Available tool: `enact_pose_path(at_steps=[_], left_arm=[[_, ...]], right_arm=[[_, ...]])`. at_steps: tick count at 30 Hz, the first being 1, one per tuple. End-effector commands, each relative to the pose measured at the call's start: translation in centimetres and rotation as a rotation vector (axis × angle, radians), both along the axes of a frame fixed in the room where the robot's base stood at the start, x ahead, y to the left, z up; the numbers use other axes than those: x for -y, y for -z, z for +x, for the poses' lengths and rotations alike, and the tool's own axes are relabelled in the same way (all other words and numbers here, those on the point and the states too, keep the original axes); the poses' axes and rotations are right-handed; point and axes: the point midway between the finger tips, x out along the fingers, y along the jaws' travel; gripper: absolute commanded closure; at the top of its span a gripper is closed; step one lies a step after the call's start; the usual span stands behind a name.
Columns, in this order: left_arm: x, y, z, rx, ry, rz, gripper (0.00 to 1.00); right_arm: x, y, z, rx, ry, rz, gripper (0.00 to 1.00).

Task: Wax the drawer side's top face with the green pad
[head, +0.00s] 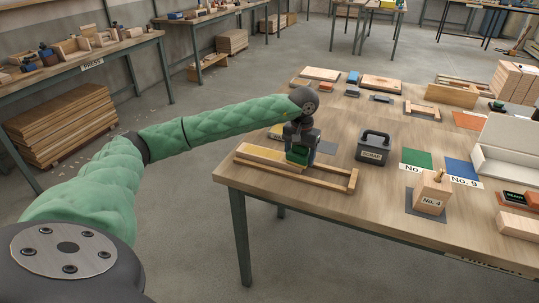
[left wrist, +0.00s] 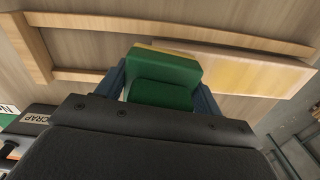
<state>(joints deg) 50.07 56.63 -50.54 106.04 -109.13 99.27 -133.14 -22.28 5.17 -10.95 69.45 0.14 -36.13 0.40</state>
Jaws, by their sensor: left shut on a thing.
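My left gripper (head: 298,148) is shut on the green pad (head: 296,157), its fingers on either side of the pad. The pad also shows in the left wrist view (left wrist: 165,72). The drawer side (head: 262,154) is a long pale board with a yellowish top face, lying in a wooden frame (head: 322,183). In the left wrist view the drawer side (left wrist: 240,74) runs right from the pad, its face unevenly yellow. The pad is at the board's right end in the head view; I cannot tell if it touches. My right gripper is not in view.
A No. 4 wooden block (head: 432,192), green and blue mats and a pale open box (head: 508,150) are farther right. Boards and small blocks lie at the back. The table's front edge is close to the frame.

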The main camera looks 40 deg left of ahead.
Motion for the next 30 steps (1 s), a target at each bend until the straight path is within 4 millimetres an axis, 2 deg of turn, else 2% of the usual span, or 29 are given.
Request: enact_pose_path(at_steps=[10,30], left_arm=[[-0.5,0.2,-0.1,0.000,0.000,0.000,0.60],[-4.9,0.1,-1.2,0.000,-0.001,0.001,0.60]], right_arm=[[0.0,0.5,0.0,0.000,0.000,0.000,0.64],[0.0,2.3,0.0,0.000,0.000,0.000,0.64]])
